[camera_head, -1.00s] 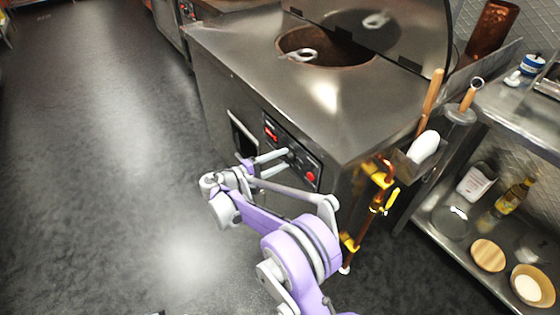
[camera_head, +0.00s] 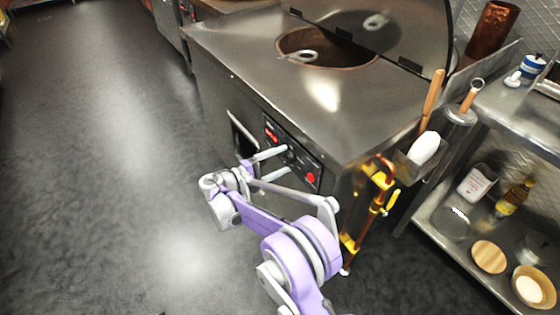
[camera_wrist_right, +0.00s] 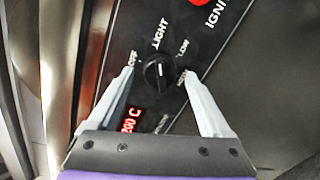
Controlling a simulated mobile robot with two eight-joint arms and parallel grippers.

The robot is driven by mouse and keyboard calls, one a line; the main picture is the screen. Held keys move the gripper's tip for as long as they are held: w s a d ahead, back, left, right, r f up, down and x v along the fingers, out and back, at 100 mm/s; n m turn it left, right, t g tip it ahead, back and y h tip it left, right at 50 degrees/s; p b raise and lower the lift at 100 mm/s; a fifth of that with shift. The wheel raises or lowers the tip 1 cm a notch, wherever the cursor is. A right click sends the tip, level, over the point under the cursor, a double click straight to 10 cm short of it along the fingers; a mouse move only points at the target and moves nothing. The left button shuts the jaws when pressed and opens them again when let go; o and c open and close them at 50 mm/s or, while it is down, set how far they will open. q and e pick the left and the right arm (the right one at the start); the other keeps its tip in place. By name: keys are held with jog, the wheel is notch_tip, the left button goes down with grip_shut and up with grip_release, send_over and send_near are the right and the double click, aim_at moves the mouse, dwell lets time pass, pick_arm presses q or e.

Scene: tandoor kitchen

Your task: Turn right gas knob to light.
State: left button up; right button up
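The black round gas knob (camera_wrist_right: 158,72) is on the dark control panel (camera_wrist_right: 182,42) of the steel tandoor. The labels LIGHT and LOW, and what looks like OFF, are printed around it. A small pale mark shows on the knob, but its exact setting is hard to tell. My right gripper (camera_head: 287,158) is open in front of the panel. In the wrist view its two fingers stand on either side of the knob, with visible gaps. Contact with the panel cannot be told. My left gripper is not in view.
A red button (camera_head: 310,177) marked IGNI… sits beside the knob, and a red temperature display (camera_wrist_right: 131,118) is on its other side. Copper and yellow gas pipes (camera_head: 377,190) run down the tandoor's right corner. A steel shelf (camera_head: 455,262) stands right. Floor at left is clear.

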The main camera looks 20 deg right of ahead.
jog(key=shift+a, duration=0.1)
jog(key=p+v, duration=0.1)
jog(key=v, duration=0.9)
jog(key=shift+a, duration=0.3)
jog(key=shift+s+r, duration=0.1)
